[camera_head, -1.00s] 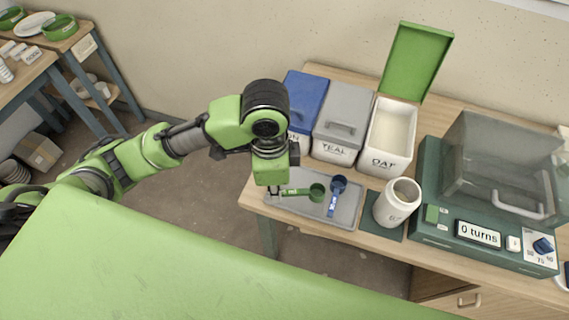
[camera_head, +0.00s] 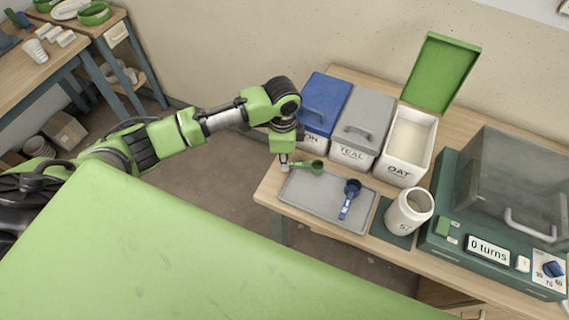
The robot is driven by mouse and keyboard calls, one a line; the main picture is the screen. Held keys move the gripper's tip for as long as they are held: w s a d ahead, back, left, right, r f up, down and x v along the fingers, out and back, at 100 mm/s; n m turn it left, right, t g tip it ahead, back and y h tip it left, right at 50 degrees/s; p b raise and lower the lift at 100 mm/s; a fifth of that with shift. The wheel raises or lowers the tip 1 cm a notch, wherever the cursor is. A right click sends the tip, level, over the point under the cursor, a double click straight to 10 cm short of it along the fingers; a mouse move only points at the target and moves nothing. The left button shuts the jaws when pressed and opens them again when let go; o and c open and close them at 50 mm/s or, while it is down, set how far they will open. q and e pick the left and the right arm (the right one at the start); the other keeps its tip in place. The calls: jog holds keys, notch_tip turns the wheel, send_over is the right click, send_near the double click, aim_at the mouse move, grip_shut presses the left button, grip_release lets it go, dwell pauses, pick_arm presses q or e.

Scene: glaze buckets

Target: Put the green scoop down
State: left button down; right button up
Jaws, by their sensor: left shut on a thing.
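The green scoop (camera_head: 316,168) has a round cup pointing right and a short handle. My left gripper (camera_head: 284,166) is shut on its handle end. The scoop appears at the far left edge of the grey tray (camera_head: 318,205); I cannot tell its exact height above the tray or table. A blue scoop (camera_head: 349,198) lies on the tray's right part, apart from the green one. My right gripper is not in view.
Behind the tray stand a blue-lidded bin (camera_head: 325,104), a grey-lidded TEAL bin (camera_head: 364,128) and an open OAT bin (camera_head: 409,143) with its green lid raised. A white jar (camera_head: 409,211) and a machine reading "0 turns" (camera_head: 488,248) stand right. The tray's left part is clear.

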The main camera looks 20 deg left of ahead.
pick_arm(q)
notch_tip(320, 180, down, 2)
jog(key=shift+f, duration=0.25)
jog(key=shift+s, duration=0.1)
jog(key=c, duration=2.1)
grip_release()
jog(key=shift+f, duration=0.1)
notch_tip(320, 180, up, 12)
jog(key=b, duration=0.1)
jog(key=shift+r, duration=0.2)
jog(key=shift+a, duration=0.1)
